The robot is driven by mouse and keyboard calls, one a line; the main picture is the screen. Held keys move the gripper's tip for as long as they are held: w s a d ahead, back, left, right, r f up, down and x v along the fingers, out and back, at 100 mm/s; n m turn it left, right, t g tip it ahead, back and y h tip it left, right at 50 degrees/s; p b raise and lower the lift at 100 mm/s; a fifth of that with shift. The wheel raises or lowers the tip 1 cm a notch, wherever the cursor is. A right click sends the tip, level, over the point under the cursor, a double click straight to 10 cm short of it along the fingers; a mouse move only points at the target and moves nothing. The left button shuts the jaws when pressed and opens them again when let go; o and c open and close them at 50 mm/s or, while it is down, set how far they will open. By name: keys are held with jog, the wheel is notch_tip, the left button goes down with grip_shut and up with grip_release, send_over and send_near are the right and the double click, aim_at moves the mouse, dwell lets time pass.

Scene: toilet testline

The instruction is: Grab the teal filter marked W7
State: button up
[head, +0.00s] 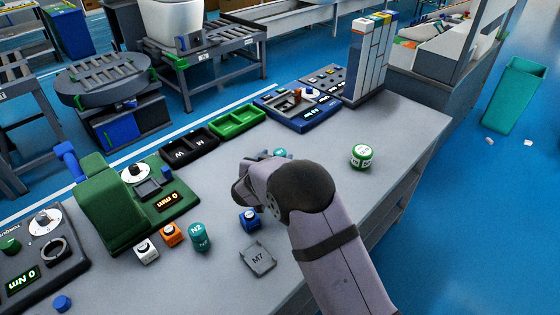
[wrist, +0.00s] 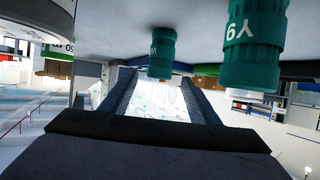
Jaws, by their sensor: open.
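In the wrist view, which is upside down, a small teal filter (wrist: 161,54) stands on the table just ahead of the jaws; its mark is partly readable and seems to include a W. A larger, nearer teal filter (wrist: 254,45) is to its right, marked with a Y and a 6 or 9. My gripper (wrist: 156,84) is open and empty, its fingers apart and touching neither filter. In the head view my gripper (head: 246,184) is low over the table, largely hidden by my wrist. A teal filter marked N2 (head: 201,238) stands left of it. A bit of teal (head: 280,153) shows behind it.
A blue block (head: 250,221), an orange block (head: 171,236), a white block (head: 147,252) and a grey M7 plate (head: 257,261) lie nearby. A green-and-white canister (head: 361,156) stands right.

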aim_at(278, 156)
jog(key=shift+p+x, duration=0.5)
jog(key=shift+x, duration=1.95)
jog(key=shift+s+f, duration=0.1)
jog(key=shift+f, duration=0.05)
jog(key=c, duration=1.2)
notch_tip(278, 156, up, 10)
jog(key=shift+r, duration=0.1)
